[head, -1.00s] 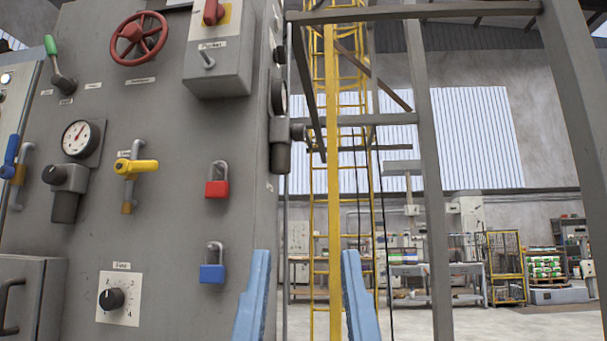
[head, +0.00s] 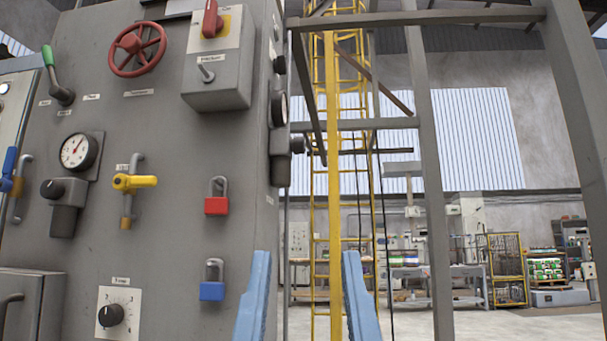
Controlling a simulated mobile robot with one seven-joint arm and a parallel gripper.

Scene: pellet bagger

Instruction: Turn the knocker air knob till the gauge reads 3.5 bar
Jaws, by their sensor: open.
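My gripper (head: 305,300) shows as two blue fingers at the bottom of the head view, wide apart with nothing between them. I cannot tell which knob is the knocker air one.
The panel also bears a red handwheel (head: 138,48), a yellow valve handle (head: 135,182), red (head: 216,205) and blue (head: 212,290) padlocks and a dial (head: 111,315). A grey steel post (head: 428,200) and yellow ladder (head: 334,200) stand right. Open floor lies beyond.

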